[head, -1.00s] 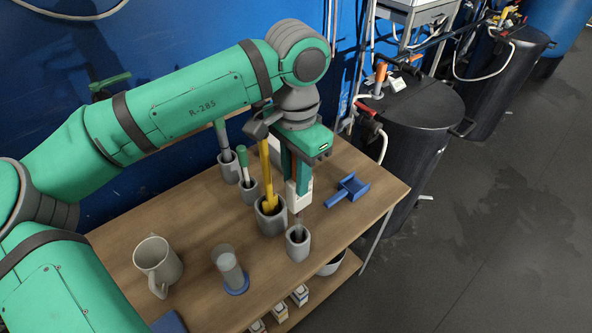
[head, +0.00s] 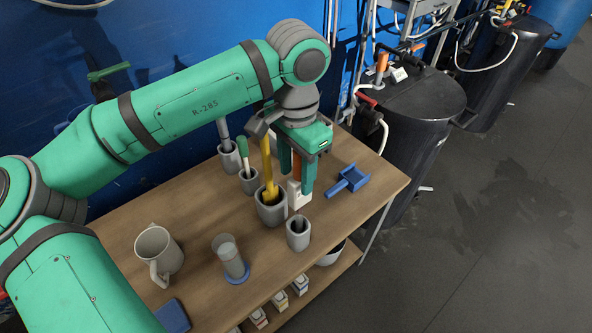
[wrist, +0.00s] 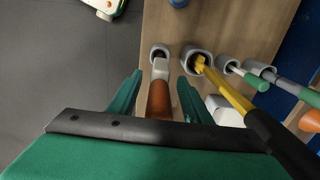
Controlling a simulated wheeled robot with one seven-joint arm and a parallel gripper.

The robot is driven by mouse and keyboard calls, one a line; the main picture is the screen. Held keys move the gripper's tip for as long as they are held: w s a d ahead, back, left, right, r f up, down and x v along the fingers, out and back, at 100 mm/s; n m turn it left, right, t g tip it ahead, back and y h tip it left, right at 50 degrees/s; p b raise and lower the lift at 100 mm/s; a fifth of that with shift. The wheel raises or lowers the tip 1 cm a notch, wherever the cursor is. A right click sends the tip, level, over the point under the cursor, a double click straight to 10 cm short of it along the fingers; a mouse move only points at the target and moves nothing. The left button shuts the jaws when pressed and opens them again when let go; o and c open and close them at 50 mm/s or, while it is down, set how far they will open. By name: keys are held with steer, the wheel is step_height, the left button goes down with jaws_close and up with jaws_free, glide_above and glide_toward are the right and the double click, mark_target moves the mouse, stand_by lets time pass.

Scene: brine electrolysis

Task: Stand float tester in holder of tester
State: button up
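The float tester (wrist: 158,98) has an orange handle and a pale grey-white body. My gripper (head: 296,183) is around the handle. Its two green fingers, also in the wrist view (wrist: 160,92), stand apart with a gap on both sides of the handle.
A larger grey pot (head: 271,211) with a yellow tool stands close beside the holder. Smaller pots with green-handled (head: 249,183) and grey tools are behind. Black tanks (head: 412,115) are at right.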

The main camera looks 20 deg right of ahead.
step_height(320, 180, up, 11)
steer(key=shift+f, duration=0.1)
stand_by(0.6)
stand_by(0.6)
